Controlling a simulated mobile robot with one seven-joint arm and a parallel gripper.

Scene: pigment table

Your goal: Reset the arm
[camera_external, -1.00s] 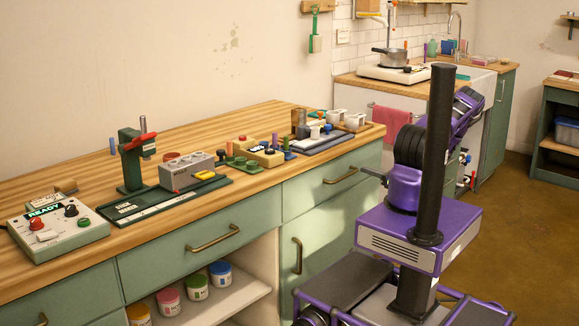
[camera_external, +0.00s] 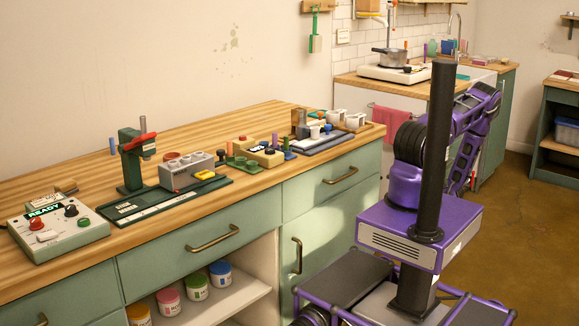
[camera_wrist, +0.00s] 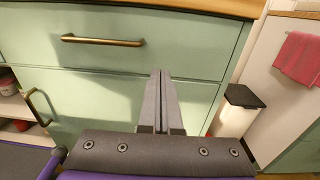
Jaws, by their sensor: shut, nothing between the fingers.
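My arm (camera_external: 466,115) is bent beside my dark column in the external view, with a link angled down on the right. My gripper is not clearly seen there; the column covers part of the arm. In the wrist view, the fingers of my gripper (camera_wrist: 160,76) are together and empty. They point toward the green cabinet front (camera_wrist: 95,95), which fills much of that view. No object is held.
The wooden counter (camera_external: 75,182) holds a control box (camera_external: 58,228), a green press (camera_external: 133,160) and several small items. A drawer handle (camera_wrist: 103,41) and a pink towel (camera_wrist: 298,58) show in the wrist view. Brown floor (camera_external: 530,225) is open at the right.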

